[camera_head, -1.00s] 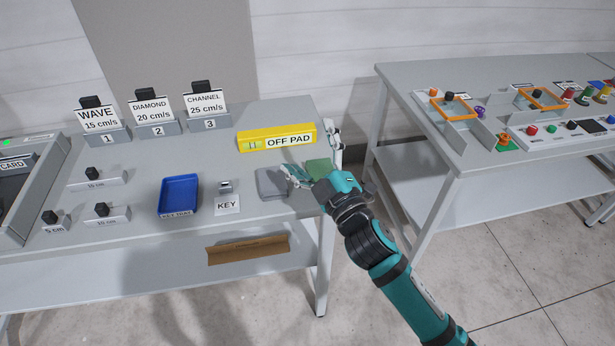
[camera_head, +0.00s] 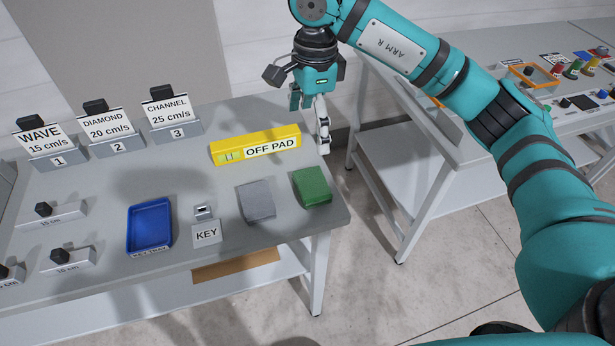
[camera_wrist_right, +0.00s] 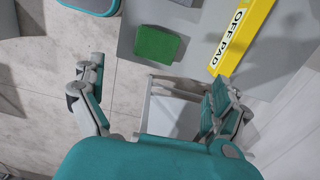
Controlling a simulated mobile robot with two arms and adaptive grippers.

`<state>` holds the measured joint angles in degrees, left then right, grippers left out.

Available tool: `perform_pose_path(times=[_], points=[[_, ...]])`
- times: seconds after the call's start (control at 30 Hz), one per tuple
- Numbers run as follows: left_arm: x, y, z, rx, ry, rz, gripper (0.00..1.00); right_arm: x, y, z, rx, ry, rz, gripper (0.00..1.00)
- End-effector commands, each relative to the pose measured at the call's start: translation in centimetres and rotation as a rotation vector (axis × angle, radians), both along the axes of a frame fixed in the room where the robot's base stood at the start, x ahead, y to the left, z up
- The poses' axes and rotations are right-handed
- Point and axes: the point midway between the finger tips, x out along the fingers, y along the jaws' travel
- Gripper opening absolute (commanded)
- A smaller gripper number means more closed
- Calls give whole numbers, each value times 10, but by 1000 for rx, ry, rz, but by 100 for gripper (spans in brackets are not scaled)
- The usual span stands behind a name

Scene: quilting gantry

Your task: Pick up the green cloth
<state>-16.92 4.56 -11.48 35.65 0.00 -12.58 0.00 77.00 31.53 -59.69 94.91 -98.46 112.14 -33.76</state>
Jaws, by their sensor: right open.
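The green cloth (camera_head: 312,187) is a folded, flat block lying near the right end of the grey table, beside a grey pad (camera_head: 256,201). It also shows in the right wrist view (camera_wrist_right: 157,45), at top centre beyond the fingers. My right gripper (camera_head: 308,128) is open and empty, pointing down above the table's back right corner area, behind the cloth and apart from it. In the right wrist view its two fingers (camera_wrist_right: 150,100) are spread wide with nothing between them. My left gripper is not in view.
The yellow OFF PAD block (camera_head: 230,154) stands behind the cloth. A blue key tray (camera_head: 149,226) and a KEY label (camera_head: 206,233) lie to the left. A gap of floor separates this table from a second table (camera_head: 420,160) at right.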

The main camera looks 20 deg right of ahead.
Motion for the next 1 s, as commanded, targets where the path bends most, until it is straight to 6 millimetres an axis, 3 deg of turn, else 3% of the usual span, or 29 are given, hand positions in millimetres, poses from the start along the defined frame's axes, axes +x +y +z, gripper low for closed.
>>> perform_pose_path(times=[0.17,0.6,0.83,1.0], points=[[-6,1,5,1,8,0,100,1,-11,-13,-47,-1,-7,100],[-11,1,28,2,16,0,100,0,-10,-102,-40,0,-7,100],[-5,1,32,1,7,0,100,0,-10,-119,-40,-4,-6,100],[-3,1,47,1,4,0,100,-4,-11,-139,-39,3,-8,100]])
